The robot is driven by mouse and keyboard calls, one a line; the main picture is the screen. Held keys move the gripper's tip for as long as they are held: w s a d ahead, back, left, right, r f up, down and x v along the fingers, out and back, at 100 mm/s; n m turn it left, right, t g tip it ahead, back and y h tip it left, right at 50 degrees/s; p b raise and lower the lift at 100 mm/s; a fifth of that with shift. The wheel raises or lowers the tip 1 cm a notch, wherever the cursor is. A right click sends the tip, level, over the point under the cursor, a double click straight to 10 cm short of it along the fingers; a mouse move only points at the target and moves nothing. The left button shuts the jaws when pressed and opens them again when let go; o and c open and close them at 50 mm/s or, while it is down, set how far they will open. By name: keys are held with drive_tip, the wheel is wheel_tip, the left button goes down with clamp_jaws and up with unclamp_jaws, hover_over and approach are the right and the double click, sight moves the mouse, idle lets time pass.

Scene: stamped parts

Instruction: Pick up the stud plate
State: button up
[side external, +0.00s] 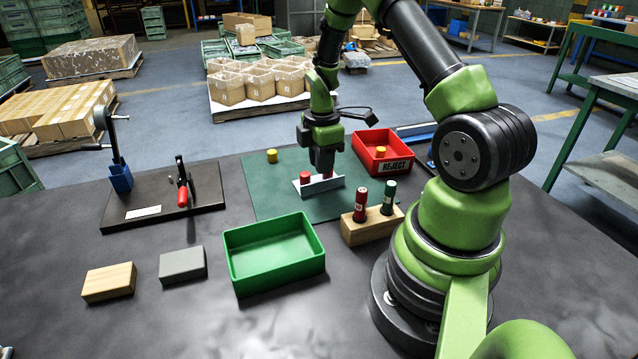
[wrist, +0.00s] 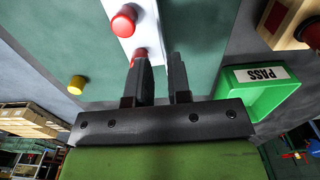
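The stud plate (side external: 332,184) is a pale metal plate with red round studs, lying on the green mat (side external: 262,200). In the wrist view the plate (wrist: 148,18) shows at the top, with one red stud (wrist: 123,22) clear and another partly hidden by a finger. My gripper (side external: 325,172) is low over the plate, fingers pointing down by the second stud. In the wrist view my gripper (wrist: 158,60) has its two fingers apart with a gap between them, and I see nothing held. Whether the fingers touch the plate cannot be told.
A red REJECT bin (side external: 395,165) stands behind right, with a yellow piece inside. A yellow piece (side external: 272,156) sits on the mat. A green bin (side external: 275,285), a wooden holder with two stamps (side external: 357,232), a clamp board (side external: 205,192) and two blocks (side external: 182,265) stand around.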

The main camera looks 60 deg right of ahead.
sight(318, 185)
drive_tip(key=f, duration=0.5)
drive_tip(key=shift+s, duration=0.2)
clamp_jaws()
drive_tip(key=shift+r, duration=0.1)
